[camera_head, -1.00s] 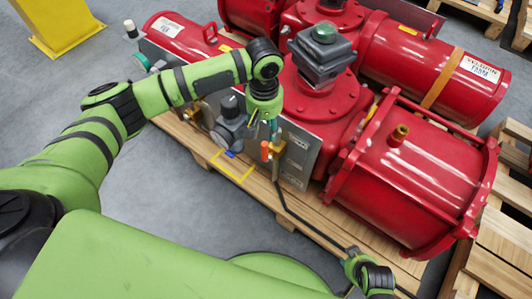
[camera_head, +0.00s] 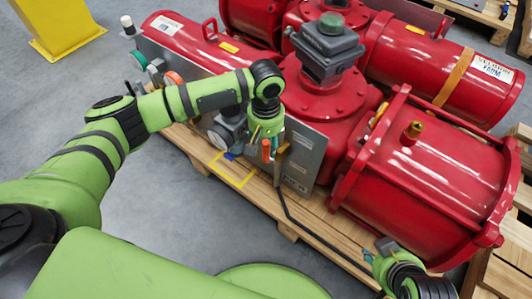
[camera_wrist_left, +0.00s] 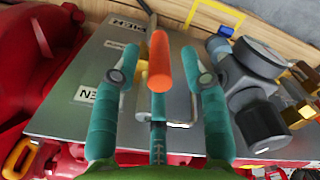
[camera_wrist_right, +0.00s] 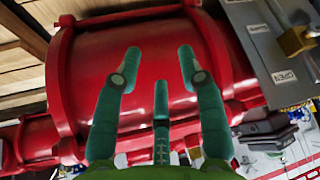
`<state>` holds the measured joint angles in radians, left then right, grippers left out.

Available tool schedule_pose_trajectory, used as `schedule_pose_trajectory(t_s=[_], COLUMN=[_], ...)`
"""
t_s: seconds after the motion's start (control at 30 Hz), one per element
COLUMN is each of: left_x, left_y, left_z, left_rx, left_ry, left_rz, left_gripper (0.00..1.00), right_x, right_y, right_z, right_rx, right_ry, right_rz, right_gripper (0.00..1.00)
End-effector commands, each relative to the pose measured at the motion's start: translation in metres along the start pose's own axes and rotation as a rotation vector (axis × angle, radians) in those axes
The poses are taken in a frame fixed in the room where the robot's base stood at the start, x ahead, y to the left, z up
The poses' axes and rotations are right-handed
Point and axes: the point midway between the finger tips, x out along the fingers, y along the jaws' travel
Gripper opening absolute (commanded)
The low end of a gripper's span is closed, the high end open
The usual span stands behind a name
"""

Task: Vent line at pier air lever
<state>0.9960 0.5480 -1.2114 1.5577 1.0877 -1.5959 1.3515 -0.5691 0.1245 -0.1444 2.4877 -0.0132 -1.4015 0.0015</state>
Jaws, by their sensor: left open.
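An orange lever handle (camera_head: 266,150) stands at the grey panel (camera_head: 303,160) on the front of the red actuator. My left gripper (camera_head: 268,136) is right at this lever. In the left wrist view the orange handle (camera_wrist_left: 160,62) lies between my spread left fingers (camera_wrist_left: 158,75), with a gap visible on each side. The panel (camera_wrist_left: 75,110) there carries small white labels, upside down and partly hidden. My right gripper (camera_head: 382,252) is low at the front right. In the right wrist view its fingers (camera_wrist_right: 159,54) are spread and empty, with the red cylinder (camera_wrist_right: 100,70) beyond them.
A round gauge with grey fittings (camera_wrist_left: 262,57) sits close beside the lever. A black hose (camera_head: 310,232) runs along the wooden pallet (camera_head: 288,228). The large red cylinder (camera_head: 440,185) stands behind my right gripper. The grey floor (camera_head: 165,210) in front is clear.

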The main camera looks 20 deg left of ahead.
Motion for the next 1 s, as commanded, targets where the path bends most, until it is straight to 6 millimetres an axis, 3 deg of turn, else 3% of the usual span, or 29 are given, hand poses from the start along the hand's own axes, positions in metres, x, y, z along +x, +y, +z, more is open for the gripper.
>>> schedule_pose_trajectory(t_s=[0.3, 0.5, 0.7, 1.0], left_x=[0.028, 0.04, 0.045, 0.045], left_y=[0.0, 0.0, 0.0, 0.0], left_z=[0.0, 0.0, 0.0, 0.0], left_rx=[0.001, 0.0, 0.001, 0.001], left_ry=[0.001, 0.001, 0.001, 0.001], left_rz=[0.0, 0.001, 0.0, 0.001], left_gripper=[0.44, 0.44, 0.44, 0.44], right_x=[-0.001, -0.012, -0.019, -0.02], right_y=[-0.012, -0.018, -0.022, -0.022], right_z=[-0.068, -0.099, -0.113, -0.115], right_rx=[-0.028, -0.039, -0.045, -0.045], right_ry=[0.33, 0.491, 0.566, 0.576], right_rz=[-0.012, -0.022, -0.026, -0.026], right_gripper=[0.4, 0.4, 0.4, 0.4])
